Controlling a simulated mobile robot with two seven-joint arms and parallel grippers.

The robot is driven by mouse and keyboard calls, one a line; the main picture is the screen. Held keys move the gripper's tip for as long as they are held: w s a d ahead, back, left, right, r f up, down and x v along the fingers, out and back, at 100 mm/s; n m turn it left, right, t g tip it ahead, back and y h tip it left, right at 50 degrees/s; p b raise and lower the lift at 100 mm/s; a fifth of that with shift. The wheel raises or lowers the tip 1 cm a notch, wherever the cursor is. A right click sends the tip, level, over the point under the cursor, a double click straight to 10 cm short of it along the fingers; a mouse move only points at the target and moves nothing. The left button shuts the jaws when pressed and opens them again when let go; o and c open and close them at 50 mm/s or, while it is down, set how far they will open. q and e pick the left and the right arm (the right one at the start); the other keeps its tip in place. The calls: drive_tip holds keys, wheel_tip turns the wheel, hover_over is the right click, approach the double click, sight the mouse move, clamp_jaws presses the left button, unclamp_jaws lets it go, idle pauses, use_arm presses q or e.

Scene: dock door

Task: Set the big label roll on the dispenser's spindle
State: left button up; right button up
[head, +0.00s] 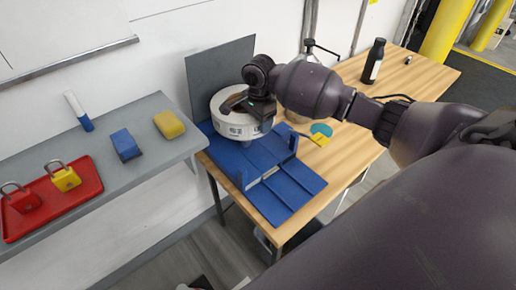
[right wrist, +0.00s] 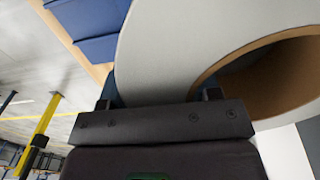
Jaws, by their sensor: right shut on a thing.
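The big label roll (head: 232,128) is a white ring with printed marks on its side, at the back of the blue dispenser (head: 285,190) on the wooden table. My right gripper (head: 261,108) is shut on the roll's wall from above. In the right wrist view the roll (right wrist: 180,50) fills the space at the gripper (right wrist: 160,98), with its brown core opening at the right. The dispenser's spindle is hidden, so I cannot tell whether the roll is around it or above it. My left gripper is not in view.
A grey panel (head: 222,72) stands behind the roll. A grey shelf (head: 150,160) at left holds a blue block, a yellow sponge, a marker and a red tray (head: 85,205) with padlocks. A black bottle (head: 374,60) and a teal round thing (head: 321,130) are on the table.

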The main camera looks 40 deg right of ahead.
wheel_tip(320, 180, down, 7)
drive_tip(key=shift+s+f+b, duration=0.1)
drive_tip(key=shift+s+b, duration=0.05)
drive_tip(key=shift+b, duration=0.6)
drive_tip(key=shift+f, duration=0.45)
wheel_tip(320, 180, down, 3)
drive_tip(key=shift+r+b, duration=0.1)
drive_tip(key=shift+b, duration=0.4)
drive_tip(key=shift+f, duration=0.3)
drive_tip(key=shift+w+r, duration=0.15)
drive_tip(key=shift+w, duration=0.05)
drive_tip(key=o, duration=1.1)
drive_tip(key=shift+f, duration=0.2)
drive_tip(key=shift+o, duration=0.5)
drive_tip(key=shift+s, duration=0.1)
